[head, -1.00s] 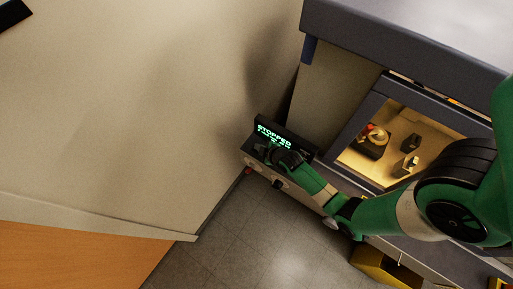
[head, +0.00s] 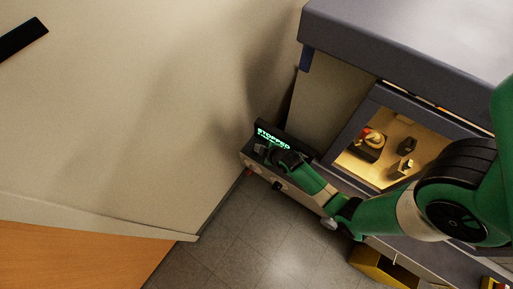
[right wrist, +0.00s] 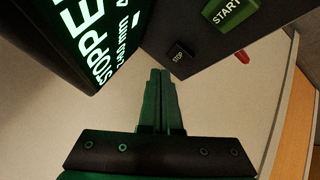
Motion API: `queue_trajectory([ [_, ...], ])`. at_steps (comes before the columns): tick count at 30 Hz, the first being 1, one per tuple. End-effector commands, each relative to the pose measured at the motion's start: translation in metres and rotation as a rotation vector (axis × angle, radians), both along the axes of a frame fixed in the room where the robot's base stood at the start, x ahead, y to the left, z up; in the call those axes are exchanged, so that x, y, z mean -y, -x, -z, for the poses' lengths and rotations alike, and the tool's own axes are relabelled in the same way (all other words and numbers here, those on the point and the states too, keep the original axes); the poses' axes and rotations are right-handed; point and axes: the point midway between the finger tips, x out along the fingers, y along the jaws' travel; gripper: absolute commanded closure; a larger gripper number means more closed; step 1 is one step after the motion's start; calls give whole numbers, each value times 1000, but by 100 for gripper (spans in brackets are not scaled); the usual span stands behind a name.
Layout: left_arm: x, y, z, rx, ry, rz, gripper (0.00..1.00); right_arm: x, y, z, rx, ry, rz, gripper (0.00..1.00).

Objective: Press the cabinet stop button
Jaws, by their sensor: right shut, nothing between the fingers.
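The black stop button (right wrist: 180,52), marked STOP, sits on the dark cabinet panel in the right wrist view. The green START button (right wrist: 230,12) is up and to its right. My right gripper (right wrist: 161,72) is shut and empty, its fingertips just below and left of the stop button in the picture. I cannot tell whether they touch the panel. In the head view, the right gripper (head: 262,152) is at the control box, and the wrist hides the buttons there. The display (head: 273,138) glows with STOPPED. My left gripper is not in view.
The lit cabinet opening (head: 385,145) with small parts inside lies right of the control box. A yellow bin (head: 383,268) is on the floor below. A red part (right wrist: 242,57) shows near the panel edge. The wall is left, and the grey floor (head: 225,235) is clear.

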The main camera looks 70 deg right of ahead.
Motion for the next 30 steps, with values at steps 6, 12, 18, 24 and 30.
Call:
queue_trajectory([
  [6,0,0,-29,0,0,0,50,0,0,-29,0,0,0,100],
  [12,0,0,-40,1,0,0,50,0,0,-41,0,0,0,100],
  [18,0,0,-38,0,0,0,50,0,0,-39,0,0,0,100],
  [24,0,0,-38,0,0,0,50,0,0,-39,0,0,0,100],
  [30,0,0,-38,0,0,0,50,0,0,-39,0,0,0,100],
])
